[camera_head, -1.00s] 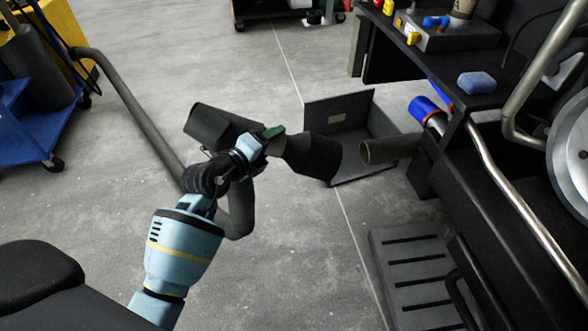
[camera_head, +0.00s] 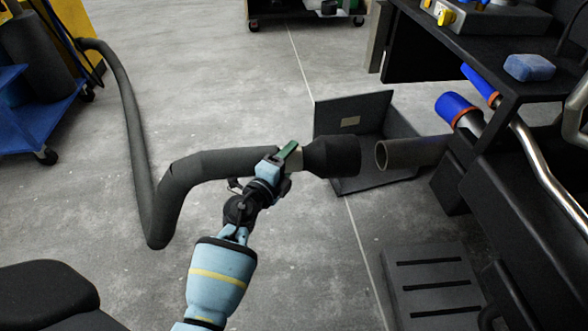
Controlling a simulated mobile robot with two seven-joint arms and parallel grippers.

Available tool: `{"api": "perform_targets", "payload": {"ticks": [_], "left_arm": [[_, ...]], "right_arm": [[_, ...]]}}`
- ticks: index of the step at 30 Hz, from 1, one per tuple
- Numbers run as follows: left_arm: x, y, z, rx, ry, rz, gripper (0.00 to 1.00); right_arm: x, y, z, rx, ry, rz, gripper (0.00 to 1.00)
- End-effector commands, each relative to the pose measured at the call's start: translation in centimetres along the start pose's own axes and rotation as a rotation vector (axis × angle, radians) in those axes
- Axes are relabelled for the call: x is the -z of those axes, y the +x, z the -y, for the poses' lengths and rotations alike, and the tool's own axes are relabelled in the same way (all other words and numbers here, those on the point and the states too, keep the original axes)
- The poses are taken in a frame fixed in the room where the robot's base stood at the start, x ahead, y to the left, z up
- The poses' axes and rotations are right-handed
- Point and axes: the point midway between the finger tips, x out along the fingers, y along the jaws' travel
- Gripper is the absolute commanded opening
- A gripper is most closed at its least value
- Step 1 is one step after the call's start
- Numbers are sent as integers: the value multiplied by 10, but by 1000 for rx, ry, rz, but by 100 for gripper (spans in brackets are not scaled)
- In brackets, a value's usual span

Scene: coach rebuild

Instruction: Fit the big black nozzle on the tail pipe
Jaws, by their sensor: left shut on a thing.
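The big black nozzle (camera_head: 332,156) is a wide dark cone on the end of a thick grey hose (camera_head: 225,163). My left gripper (camera_head: 280,168) is shut on the nozzle's narrow neck, by a green lever (camera_head: 289,151). The nozzle's wide mouth faces right, toward the open end of the tail pipe (camera_head: 412,152). The tail pipe is a brownish-grey tube sticking out leftward from the dark coach frame. A small gap shows between mouth and pipe, and they look roughly in line. My right gripper is not in view.
A dark open box (camera_head: 350,105) stands on the floor behind the nozzle and pipe. A grey slotted step (camera_head: 437,285) lies below. Blue-capped pipes (camera_head: 456,106) and a blue sponge (camera_head: 529,67) are at right. The hose runs back to a yellow machine (camera_head: 73,28).

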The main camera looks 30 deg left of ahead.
Motion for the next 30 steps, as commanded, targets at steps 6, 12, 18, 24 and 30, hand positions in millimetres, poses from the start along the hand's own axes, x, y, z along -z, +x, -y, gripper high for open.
{"api": "perform_targets", "payload": {"ticks": [6,12,18,24,30], "left_arm": [[1,4,-22,33,-38,5,25],[1,4,-26,44,-47,6,25],[2,5,-25,45,-48,6,25],[9,11,-26,45,-48,6,25],[22,21,-25,44,-50,6,25]], "right_arm": [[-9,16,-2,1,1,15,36],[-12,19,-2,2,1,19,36],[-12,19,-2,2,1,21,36],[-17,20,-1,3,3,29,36],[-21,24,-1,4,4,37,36]]}}
